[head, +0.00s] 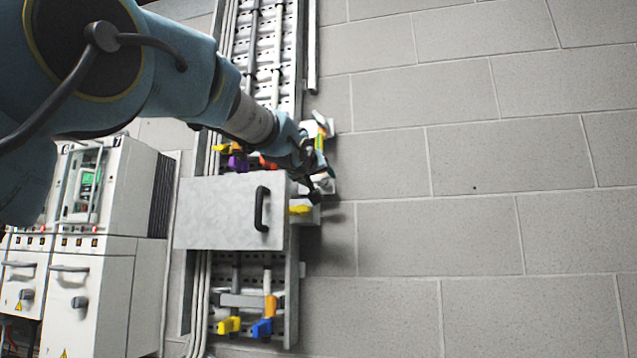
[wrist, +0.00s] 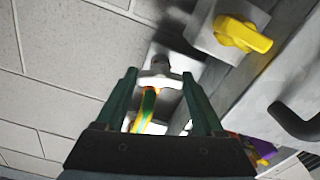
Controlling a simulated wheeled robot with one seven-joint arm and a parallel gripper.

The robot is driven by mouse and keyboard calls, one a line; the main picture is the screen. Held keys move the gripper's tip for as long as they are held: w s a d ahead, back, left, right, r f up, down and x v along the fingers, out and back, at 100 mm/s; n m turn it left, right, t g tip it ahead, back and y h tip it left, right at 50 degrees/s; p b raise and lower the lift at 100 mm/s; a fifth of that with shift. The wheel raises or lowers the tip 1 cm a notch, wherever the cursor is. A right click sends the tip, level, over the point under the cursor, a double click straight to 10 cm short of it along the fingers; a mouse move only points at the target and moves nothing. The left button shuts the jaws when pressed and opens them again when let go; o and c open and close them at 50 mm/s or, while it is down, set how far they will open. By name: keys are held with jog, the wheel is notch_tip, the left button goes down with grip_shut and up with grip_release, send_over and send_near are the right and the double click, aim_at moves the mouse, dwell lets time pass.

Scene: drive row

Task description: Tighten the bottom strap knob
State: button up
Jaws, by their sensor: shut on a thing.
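The bottom strap knob (wrist: 158,69) is a pale knob on a light plate in the wrist view. The green-and-yellow strap (wrist: 147,106) runs from the knob back between the fingers. In the head view my gripper (head: 323,182) is at the lower plate at the right edge of the panel, and largely hides the knob there. The strap (head: 320,141) shows above it, below an upper plate.
A grey box with a black handle (head: 261,208) stands out just below left of my gripper. A yellow handle (head: 300,210) is close below; it also shows in the wrist view (wrist: 243,35). White cabinets (head: 105,195) stand left. The block wall at right is clear.

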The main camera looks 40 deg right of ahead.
jog(key=m+b, duration=0.1)
jog(key=m, duration=0.1)
jog(key=shift+w+f+m, duration=0.1)
jog(key=shift+f+m, duration=0.05)
jog(key=shift+m, duration=0.25)
jog(key=m+b, duration=0.1)
jog(key=m, duration=0.2)
jog(key=shift+m, duration=0.3)
jog(key=m, duration=0.3)
jog(key=shift+m, duration=1.8)
jog(key=o, duration=1.4)
